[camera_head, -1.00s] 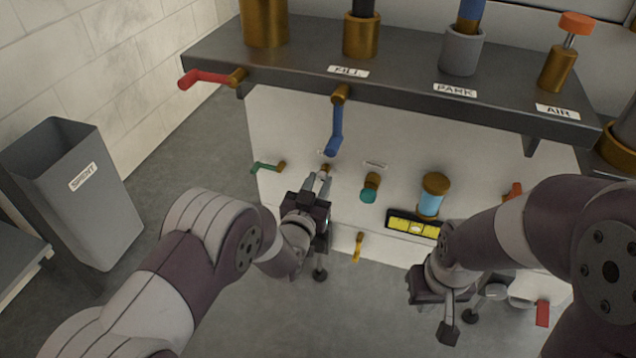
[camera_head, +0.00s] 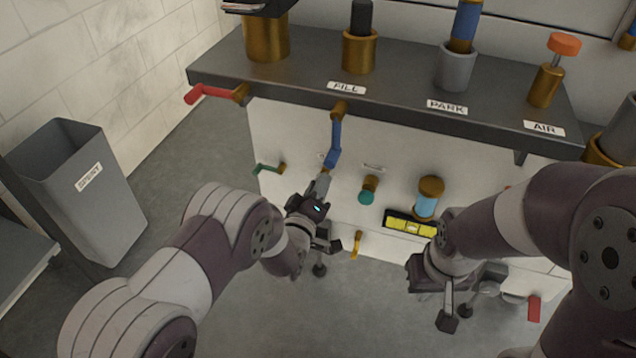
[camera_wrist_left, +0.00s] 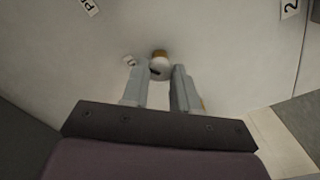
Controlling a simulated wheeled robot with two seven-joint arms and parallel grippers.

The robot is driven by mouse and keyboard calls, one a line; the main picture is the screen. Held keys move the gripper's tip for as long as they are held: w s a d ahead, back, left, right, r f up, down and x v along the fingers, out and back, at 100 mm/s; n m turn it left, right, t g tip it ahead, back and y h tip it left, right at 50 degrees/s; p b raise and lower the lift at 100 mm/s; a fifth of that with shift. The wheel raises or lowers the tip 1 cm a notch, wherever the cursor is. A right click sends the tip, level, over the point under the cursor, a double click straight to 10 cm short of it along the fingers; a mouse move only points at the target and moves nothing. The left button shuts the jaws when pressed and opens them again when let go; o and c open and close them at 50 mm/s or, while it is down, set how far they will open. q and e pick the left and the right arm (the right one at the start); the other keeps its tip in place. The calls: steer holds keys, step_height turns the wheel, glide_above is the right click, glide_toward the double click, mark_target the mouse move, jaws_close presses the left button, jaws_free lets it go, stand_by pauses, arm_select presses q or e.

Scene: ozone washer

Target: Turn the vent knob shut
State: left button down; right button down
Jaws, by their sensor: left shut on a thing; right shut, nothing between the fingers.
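In the left wrist view, a small round knob (camera_wrist_left: 160,68) with a pale face, a dark mark and a brass base sits on the white panel. The fingers of my left gripper (camera_wrist_left: 160,82) are on either side of it, shut on it. In the head view my left gripper (camera_head: 322,183) reaches the panel below the blue lever and hides the knob. The label beside the knob (camera_wrist_left: 129,61) is too small to read. My right gripper (camera_head: 428,275) is shut and empty, low in front of the panel at right; its fingertips hardly show.
A blue lever (camera_head: 334,140) hangs just above my left gripper. A green lever (camera_head: 268,168) is to its left, a teal knob (camera_head: 366,197) to its right and a yellow lever (camera_head: 356,244) below. The dark shelf (camera_head: 300,88) juts out above. A grey bin (camera_head: 75,200) stands at left.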

arm_select(q)
steer(key=n+p, duration=0.3)
steer(key=n, duration=0.7)
steer(key=shift+s+f, duration=0.1)
steer(key=shift+n, duration=0.4)
steer(key=c, duration=0.9)
jaws_free()
steer(key=shift+o, duration=0.2)
steer(key=p+v, duration=0.5)
steer(key=v, duration=0.7)
steer(key=shift+s, duration=0.3)
